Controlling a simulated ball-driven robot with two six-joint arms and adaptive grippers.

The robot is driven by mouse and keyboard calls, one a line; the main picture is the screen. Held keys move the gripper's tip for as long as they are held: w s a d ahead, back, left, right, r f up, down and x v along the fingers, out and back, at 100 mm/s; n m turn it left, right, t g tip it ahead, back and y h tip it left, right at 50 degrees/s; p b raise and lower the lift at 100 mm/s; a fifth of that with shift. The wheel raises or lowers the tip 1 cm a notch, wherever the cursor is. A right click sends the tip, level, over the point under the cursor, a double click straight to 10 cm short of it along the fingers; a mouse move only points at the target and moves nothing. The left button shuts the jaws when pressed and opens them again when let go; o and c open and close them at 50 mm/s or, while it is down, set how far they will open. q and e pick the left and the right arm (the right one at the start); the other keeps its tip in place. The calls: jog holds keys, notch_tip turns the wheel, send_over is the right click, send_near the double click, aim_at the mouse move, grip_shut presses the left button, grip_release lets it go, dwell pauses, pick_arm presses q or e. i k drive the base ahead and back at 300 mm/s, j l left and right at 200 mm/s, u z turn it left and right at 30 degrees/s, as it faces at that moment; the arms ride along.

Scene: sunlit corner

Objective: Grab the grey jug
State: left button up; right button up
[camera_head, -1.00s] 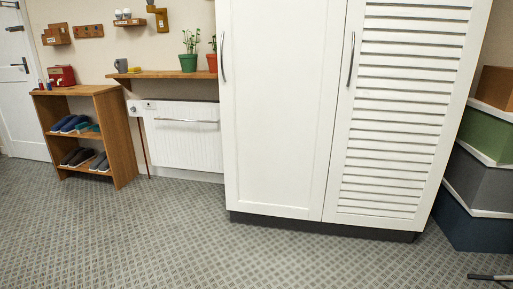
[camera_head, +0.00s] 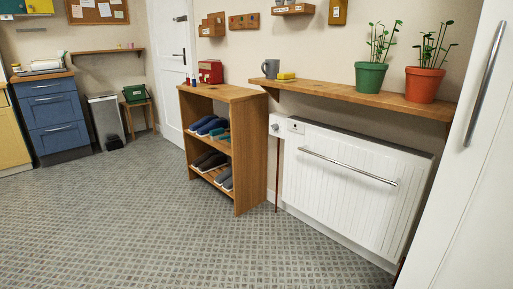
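A grey jug (camera_head: 271,69) stands upright at the left end of a wooden wall shelf (camera_head: 340,92), above a white radiator. A yellow block-like item (camera_head: 287,76) lies right beside it. Neither of my grippers is in the view, so I cannot see their state.
A shoe rack (camera_head: 246,150) with several shoes and a red box (camera_head: 210,71) stands left of the radiator (camera_head: 350,185). Green (camera_head: 370,77) and orange (camera_head: 423,85) plant pots share the shelf. A white cupboard (camera_head: 468,190) closes off the right. The patterned floor (camera_head: 150,225) is clear.

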aim_at(271, 66)
jog(key=i+j+z, duration=0.1)
jog(key=i, duration=0.75)
jog(key=i+j, duration=0.15)
jog(key=i, duration=0.7)
jog(key=l+z, duration=0.05)
